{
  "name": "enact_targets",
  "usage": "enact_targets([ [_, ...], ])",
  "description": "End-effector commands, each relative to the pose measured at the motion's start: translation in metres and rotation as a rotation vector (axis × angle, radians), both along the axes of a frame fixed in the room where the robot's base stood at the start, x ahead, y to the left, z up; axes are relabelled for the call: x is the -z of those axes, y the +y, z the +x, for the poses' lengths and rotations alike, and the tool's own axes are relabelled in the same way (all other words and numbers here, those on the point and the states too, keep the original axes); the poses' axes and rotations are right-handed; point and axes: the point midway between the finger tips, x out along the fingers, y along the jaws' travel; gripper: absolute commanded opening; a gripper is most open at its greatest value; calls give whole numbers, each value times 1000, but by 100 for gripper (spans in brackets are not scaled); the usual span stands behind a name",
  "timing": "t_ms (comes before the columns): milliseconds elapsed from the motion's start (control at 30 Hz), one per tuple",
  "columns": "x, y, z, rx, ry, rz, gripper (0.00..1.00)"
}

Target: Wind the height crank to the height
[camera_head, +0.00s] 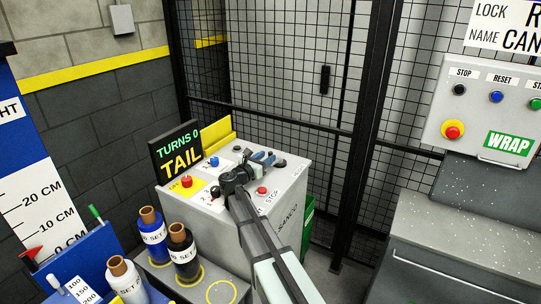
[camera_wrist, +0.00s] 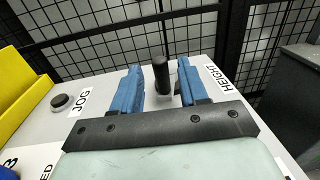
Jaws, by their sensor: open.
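The height crank's black upright handle (camera_wrist: 161,76) shows in the wrist view beside the HEIGHT label (camera_wrist: 211,76). My gripper (camera_wrist: 157,72) is open, its two blue fingers on either side of the handle with gaps to both. Nothing is clamped. In the head view my gripper (camera_head: 263,158) is over the far right part of the white control box's top (camera_head: 290,178) and hides much of the crank. The display (camera_head: 176,153) on the box reads TURNS 0 and TAIL.
A black JOG knob (camera_wrist: 62,101) is left of my gripper. A red button (camera_head: 187,181) and a blue button (camera_head: 214,161) are on the box. Mesh fencing (camera_head: 290,60) stands close behind. Film rolls (camera_head: 152,232) stand front left; a height scale (camera_head: 40,205) is far left.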

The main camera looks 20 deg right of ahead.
Motion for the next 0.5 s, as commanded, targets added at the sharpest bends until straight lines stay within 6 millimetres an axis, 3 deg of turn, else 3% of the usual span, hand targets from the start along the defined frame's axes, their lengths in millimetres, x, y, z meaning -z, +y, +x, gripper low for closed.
enact_targets([
  [200,0,-20,18,0,0,0,43],
  [500,0,-28,23,-1,0,0,43],
])
